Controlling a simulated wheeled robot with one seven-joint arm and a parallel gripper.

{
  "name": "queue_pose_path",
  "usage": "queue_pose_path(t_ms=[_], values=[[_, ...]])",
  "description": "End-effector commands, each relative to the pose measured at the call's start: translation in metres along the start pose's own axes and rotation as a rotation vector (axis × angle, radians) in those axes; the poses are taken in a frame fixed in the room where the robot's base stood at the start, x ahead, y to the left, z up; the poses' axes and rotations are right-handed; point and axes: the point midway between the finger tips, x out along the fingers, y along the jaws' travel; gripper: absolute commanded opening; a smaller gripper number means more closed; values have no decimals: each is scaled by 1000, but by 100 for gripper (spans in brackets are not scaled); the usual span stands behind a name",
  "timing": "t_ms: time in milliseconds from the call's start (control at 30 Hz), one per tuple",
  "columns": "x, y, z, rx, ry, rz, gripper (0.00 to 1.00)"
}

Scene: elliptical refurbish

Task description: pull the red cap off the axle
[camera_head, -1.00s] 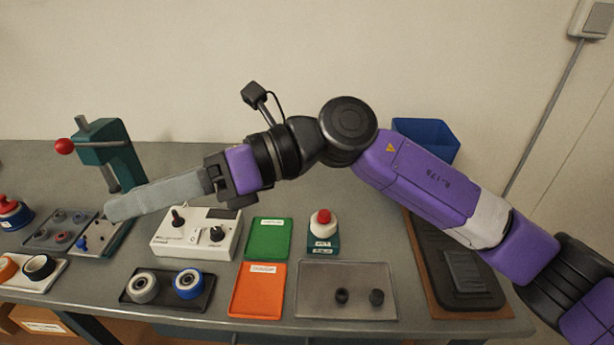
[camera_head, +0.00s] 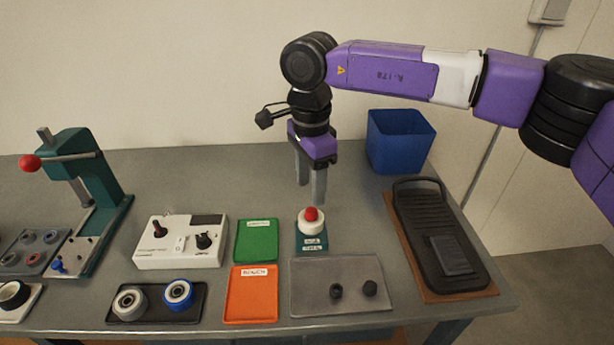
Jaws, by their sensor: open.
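The red cap (camera_head: 311,213) sits on top of a white round part, on a small teal stand (camera_head: 312,242) with labels, near the middle of the bench. Any axle beneath the cap is hidden. My gripper (camera_head: 310,194) points down with its two long grey fingers apart. It is empty, and its fingertips appear just above and behind the cap in the picture. I cannot tell the exact gap to the cap.
A green tray (camera_head: 256,225) and an orange tray (camera_head: 235,305) lie left of the stand. A grey tray (camera_head: 310,297) with two black parts lies in front. A blue bin (camera_head: 400,140) stands behind right; a teal press (camera_head: 90,170) stands left.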

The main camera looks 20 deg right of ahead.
Motion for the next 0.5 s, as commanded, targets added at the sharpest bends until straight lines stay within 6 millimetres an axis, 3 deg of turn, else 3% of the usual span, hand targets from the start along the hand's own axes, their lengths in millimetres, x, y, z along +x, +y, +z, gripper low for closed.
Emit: queue_pose_path(t_ms=[300, 500], values=[[46, 1, 1, 2, -4, 2, 51], [61, 0, 2, 1, -4, -1, 51]])
